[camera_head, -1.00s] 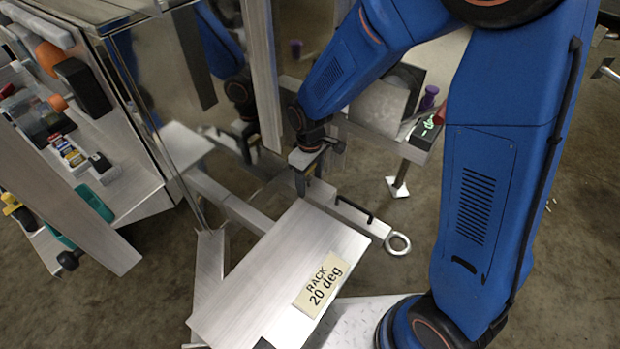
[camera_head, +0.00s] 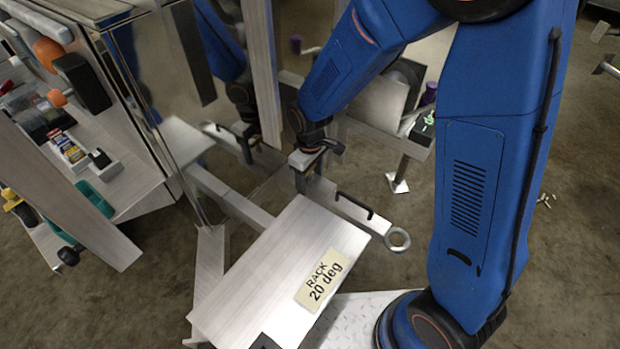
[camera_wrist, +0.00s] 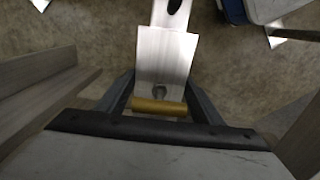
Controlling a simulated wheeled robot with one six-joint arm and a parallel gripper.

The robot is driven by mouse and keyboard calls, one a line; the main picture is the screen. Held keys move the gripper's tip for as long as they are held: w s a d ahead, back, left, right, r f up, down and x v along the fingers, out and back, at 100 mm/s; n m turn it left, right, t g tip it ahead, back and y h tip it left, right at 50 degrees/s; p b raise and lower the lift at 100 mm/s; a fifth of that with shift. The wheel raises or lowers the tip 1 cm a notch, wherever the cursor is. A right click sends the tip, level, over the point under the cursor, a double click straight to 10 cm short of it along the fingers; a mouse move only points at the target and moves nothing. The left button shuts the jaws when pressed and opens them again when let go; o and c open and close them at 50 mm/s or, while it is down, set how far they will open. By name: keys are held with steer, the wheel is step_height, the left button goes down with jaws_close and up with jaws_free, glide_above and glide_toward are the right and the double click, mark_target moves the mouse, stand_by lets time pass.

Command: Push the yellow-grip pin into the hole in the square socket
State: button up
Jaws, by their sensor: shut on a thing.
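My gripper (camera_wrist: 158,104) is shut on the yellow grip (camera_wrist: 158,107) of the pin, which lies crosswise between its two dark fingers. Just past the grip, a dark round spot (camera_wrist: 160,92) shows on the near end of the bright metal square socket (camera_wrist: 166,55). I cannot tell whether this is the hole or part of the pin, nor how deep the pin sits. A narrower bar runs out of the socket to an eye ring, seen in the head view (camera_head: 397,240). There my gripper (camera_head: 302,182) is at the bar's far end, and its fingers hide the pin.
A slanted metal rack plate (camera_head: 285,265) labelled "RACK 20 deg" stands close in front. A black handle (camera_head: 355,206) rises beside the bar. A shiny trailer wall (camera_head: 150,75) and an upright post (camera_head: 262,80) stand left of my arm.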

steer(key=shift+f, duration=0.15)
steer(key=o, duration=1.1)
step_height(320, 180, up, 17)
steer(key=shift+r, duration=0.2)
steer(key=shift+f, duration=0.2)
steer(key=c, duration=0.6)
steer(key=shift+w+a+f+n, duration=0.15)
steer(key=shift+a+f+n, duration=0.05)
steer(key=shift+f+n, duration=0.75)
jaws_close()
steer(key=shift+f, duration=3.1)
